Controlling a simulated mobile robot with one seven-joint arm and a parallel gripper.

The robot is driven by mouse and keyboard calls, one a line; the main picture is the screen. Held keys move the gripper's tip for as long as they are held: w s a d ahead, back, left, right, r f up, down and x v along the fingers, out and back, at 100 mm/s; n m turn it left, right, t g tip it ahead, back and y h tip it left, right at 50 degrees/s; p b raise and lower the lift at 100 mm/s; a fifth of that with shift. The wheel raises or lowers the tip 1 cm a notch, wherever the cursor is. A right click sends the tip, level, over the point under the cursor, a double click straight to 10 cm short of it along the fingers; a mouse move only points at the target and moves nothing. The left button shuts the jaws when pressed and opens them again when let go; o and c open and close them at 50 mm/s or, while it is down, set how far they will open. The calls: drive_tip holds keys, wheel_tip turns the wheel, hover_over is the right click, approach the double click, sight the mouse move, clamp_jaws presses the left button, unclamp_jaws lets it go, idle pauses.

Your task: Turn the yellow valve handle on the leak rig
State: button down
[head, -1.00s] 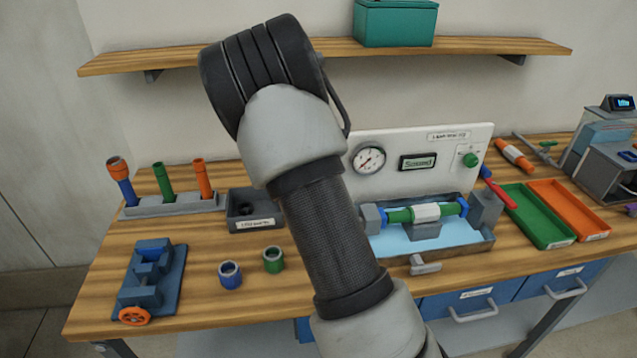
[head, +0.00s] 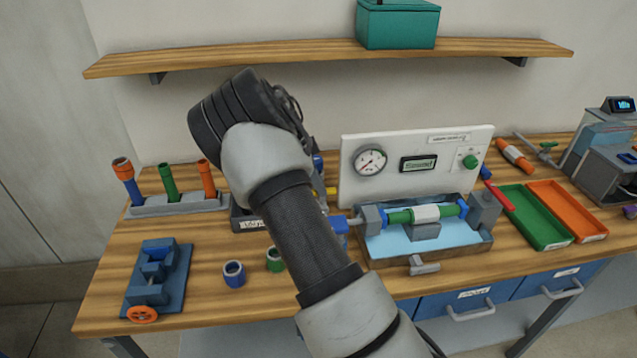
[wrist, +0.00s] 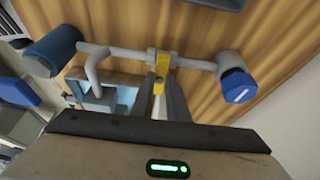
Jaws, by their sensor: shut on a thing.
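The yellow valve handle (wrist: 159,84) shows in the wrist view, below a yellow valve body on a grey pipe (wrist: 118,52). My gripper (wrist: 161,92) has its two grey fingers on either side of the handle and is shut on it. In the head view a small yellow part (head: 331,191) shows just right of my arm; my fingers are mostly hidden there. The leak rig has a white panel (head: 400,185) with a gauge (head: 370,160), a display and a green button. In front is a water basin (head: 385,258) with a green and white pipe.
A dark bin (head: 245,222) and two short rings, blue (head: 234,274) and green (head: 274,259), sit near my arm. A blue fixture (head: 158,275) stands at left. Green (head: 545,240) and orange trays lie at right. A shelf (head: 290,58) runs above.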

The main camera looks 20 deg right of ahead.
idle(0.3)
drive_tip(key=c, duration=1.7)
unclamp_jaws()
drive_tip(key=p+v, duration=0.1)
drive_tip(key=v, duration=1.6)
drive_tip(key=shift+w+r, duration=0.15)
drive_tip(key=shift+r, duration=0.1)
